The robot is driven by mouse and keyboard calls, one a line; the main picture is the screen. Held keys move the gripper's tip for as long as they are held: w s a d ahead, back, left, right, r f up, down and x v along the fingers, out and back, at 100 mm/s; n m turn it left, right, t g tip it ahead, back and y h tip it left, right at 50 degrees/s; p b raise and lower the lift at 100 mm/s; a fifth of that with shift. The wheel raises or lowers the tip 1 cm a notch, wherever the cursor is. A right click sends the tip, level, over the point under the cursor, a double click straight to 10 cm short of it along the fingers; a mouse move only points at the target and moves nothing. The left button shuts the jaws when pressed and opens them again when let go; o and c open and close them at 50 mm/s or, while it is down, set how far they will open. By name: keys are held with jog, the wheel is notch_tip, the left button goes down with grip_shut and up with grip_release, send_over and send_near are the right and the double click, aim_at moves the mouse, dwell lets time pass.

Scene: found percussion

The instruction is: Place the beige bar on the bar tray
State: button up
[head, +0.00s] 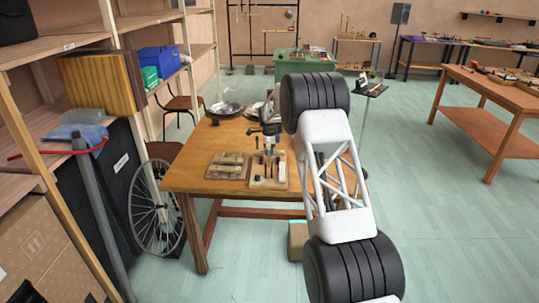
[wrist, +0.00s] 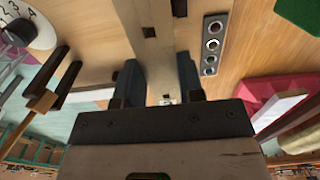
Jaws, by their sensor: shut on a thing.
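The beige bar (wrist: 153,50) shows in the wrist view as a long pale strip with a small dark square mark. It runs from the top edge down between the fingers of my gripper (wrist: 160,85), which is shut on it. In the head view my gripper (head: 269,140) is over the wooden table, at the far side of two flat trays; the bar is hard to make out there. The left tray (head: 212,175) carries several pale bars and looks like the bar tray. The right tray (head: 256,183) carries small upright and lying pieces.
The wooden table (head: 184,178) has metal bowls (head: 224,108) at its back left. The wrist view shows a grey plate with round holes (wrist: 212,45), a red block (wrist: 262,95), a dial (wrist: 40,33) and dark-ended pieces (wrist: 65,80). Shelves (head: 60,45) stand left.

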notch_tip(320, 180, up, 8)
jog(key=shift+f, duration=0.2)
dwell(0.6)
jog(key=shift+s+a+f, duration=0.1)
jog(key=shift+s+a, duration=0.15)
jog(key=shift+a, duration=0.25)
jog(key=s+a+f, duration=0.1)
jog(key=s+a, duration=0.2)
jog(key=a, duration=0.1)
jog(key=s+a+f, duration=0.2)
jog(key=s+a, duration=0.1)
jog(key=a, duration=0.1)
jog(key=s+a+f, duration=0.2)
jog(key=s+a, duration=0.1)
jog(key=a, duration=0.1)
jog(key=shift+s+a+f, duration=0.1)
jog(key=shift+s+f, duration=0.1)
jog(key=shift+s, duration=0.2)
jog(key=shift+s+a+f, duration=0.35)
jog(key=shift+s+a, duration=0.2)
jog(key=shift+w, duration=0.1)
jog(key=shift+w+a+f, duration=0.25)
jog(key=shift+w+a, duration=0.7)
jog(key=shift+w, duration=1.5)
jog(key=shift+w+a+f, duration=0.25)
jog(key=shift+w+a, duration=0.75)
jog(key=shift+w, duration=1.5)
jog(key=shift+w+a+f, duration=0.25)
jog(key=shift+w+a, duration=0.7)
jog(key=shift+w, duration=1.5)
